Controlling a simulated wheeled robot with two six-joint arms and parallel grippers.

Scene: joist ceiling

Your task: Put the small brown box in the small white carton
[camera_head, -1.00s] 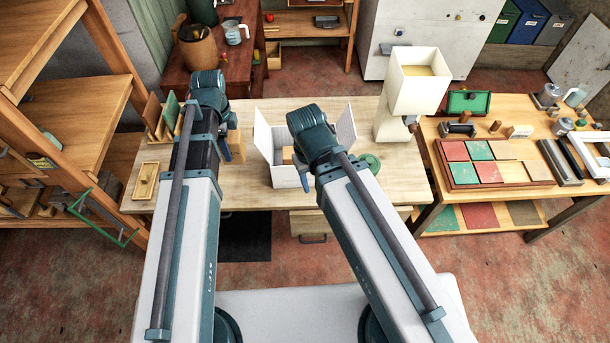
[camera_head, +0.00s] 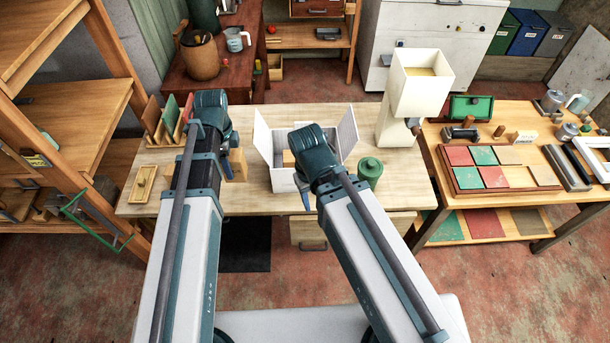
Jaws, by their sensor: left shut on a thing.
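The small white carton (camera_head: 283,181) stands open on the wooden table, its flaps up. Something brown (camera_head: 288,158) shows inside it, partly hidden by my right arm. My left gripper (camera_head: 228,167) is left of the carton, shut on a small brown box (camera_head: 238,164). The arm covers part of this box, and I cannot tell whether it touches the table. My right gripper (camera_head: 305,197) is at the carton's front right. Its fingers are mostly hidden by its wrist, so I cannot tell its opening.
A green canister (camera_head: 370,172) stands right of the carton, beside my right arm. A rack with upright boards (camera_head: 163,122) and a small wooden tray (camera_head: 142,184) are at the left. Table (camera_head: 255,203) space is bare in front.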

